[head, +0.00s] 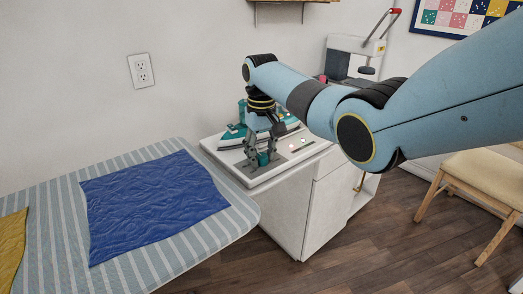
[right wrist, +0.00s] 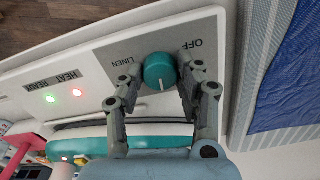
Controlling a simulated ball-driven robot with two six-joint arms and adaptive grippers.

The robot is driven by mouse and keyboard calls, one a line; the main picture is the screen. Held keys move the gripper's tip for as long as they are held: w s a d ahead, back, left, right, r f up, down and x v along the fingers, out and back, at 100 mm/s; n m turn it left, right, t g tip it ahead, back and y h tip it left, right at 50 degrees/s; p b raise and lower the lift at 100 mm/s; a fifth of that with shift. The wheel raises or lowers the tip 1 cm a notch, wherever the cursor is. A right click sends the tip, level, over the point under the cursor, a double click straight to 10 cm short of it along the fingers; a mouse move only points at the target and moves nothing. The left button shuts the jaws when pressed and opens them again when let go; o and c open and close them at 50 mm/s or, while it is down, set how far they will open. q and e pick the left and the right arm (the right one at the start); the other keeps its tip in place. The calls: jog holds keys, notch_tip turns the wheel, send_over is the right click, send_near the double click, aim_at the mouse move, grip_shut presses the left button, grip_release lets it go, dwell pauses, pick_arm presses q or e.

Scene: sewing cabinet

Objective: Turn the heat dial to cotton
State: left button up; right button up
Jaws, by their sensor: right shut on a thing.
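The teal heat dial (right wrist: 158,66) sits on a grey panel (right wrist: 110,50) and carries a white pointer line, which is toward the bottom of the picture in the right wrist view. OFF is printed right of the dial and LINEN left of it. No cotton mark is visible; the fingers and the dial cover part of the panel. My right gripper (right wrist: 160,80) is shut on the dial, one finger on each side. In the head view the right gripper (head: 262,160) reaches down to the dial at the cabinet top's front left corner. My left gripper is not in view.
Beside the dial, a green light (right wrist: 50,98) and a reddish light (right wrist: 78,93) are lit near the words HEAT and READY. A teal and white iron (head: 287,128) stands behind the gripper. A striped board (head: 235,217) with blue cloth (head: 150,205) lies to the left.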

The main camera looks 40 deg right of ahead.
aim_at(261, 155)
jog(key=shift+r+m+p, duration=0.25)
jog(key=shift+m+p, duration=0.85)
jog(key=shift+m, duration=0.1)
jog(key=m+p, duration=0.1)
jog(key=m, duration=0.1)
jog(key=shift+m+p, duration=0.3)
jog(key=shift+p, duration=0.05)
jog(key=m+p, duration=0.1)
jog(key=m, duration=0.1)
jog(key=shift+f+m, duration=0.1)
jog(key=shift+m, duration=0.2)
jog(key=shift+f+m+p, duration=0.1)
jog(key=shift+m+p, duration=0.35)
jog(key=shift+m, duration=0.95)
jog(key=o, duration=1.1)
jog(key=shift+o, duration=0.2)
notch_tip(261, 155, up, 12)
